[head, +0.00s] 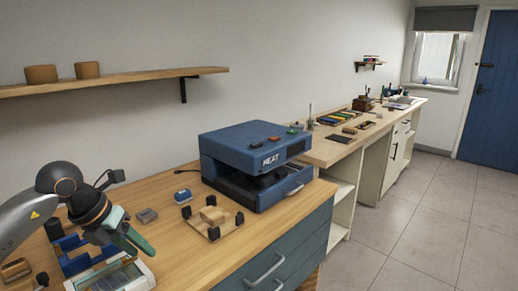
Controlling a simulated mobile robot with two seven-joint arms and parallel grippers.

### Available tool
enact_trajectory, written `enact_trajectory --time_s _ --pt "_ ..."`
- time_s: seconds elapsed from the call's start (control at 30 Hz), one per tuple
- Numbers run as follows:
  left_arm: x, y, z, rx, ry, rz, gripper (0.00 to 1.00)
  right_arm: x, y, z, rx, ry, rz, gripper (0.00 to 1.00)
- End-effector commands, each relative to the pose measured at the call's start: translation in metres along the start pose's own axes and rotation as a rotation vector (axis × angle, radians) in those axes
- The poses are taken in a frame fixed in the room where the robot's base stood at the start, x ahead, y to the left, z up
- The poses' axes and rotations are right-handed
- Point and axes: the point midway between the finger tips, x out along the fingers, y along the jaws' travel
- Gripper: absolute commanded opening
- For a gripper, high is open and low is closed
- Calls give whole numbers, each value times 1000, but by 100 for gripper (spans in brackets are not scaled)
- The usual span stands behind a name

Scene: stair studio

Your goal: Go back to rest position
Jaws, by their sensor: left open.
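My left arm comes in from the left in the head view. Its gripper (136,246) hangs over the near left part of the wooden worktop (225,243), with green fingers pointing down and to the right. It is open, and I see nothing held in it. It is above a pale framed tray (139,284) at the bottom edge; whether it touches the tray I cannot tell. My right gripper is not in view.
A blue machine (240,152) stands at the back of the worktop. Before it are a wooden fixture with black posts (212,217), a blue block (183,196) and a grey block (147,215). A blue holder (70,243) is beside my arm. A shelf (130,81) hangs above. Floor at right is clear.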

Motion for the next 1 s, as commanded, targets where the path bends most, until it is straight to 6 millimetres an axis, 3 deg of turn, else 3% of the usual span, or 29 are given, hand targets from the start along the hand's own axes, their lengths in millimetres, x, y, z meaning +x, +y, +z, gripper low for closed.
enact_trajectory --time_s 0.03,0.1,0.2,0.3,0.43,0.57,0.67,0.77,0.87,1.0 --pt "21 -34 -10 17 26 -135 47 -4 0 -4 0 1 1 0" --pt "42 -82 -23 14 43 -342 47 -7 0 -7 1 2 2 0" --pt "55 -144 -39 -47 48 -633 47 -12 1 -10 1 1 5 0" --pt "53 -192 -49 -177 38 -903 47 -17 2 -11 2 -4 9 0" --pt "43 -226 -50 -444 1 -1199 47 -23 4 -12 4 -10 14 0" --pt "41 -224 -42 -808 -57 -1405 47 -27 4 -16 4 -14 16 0" --pt "53 -203 -41 -1139 -109 -1485 47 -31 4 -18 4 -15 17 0" --pt "79 -170 -54 -1500 -163 -1485 47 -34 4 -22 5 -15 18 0" --pt "115 -133 -86 -1876 -204 -1400 47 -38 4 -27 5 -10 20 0" --pt "166 -92 -165 -2370 -231 -1156 47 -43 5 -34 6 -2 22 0"
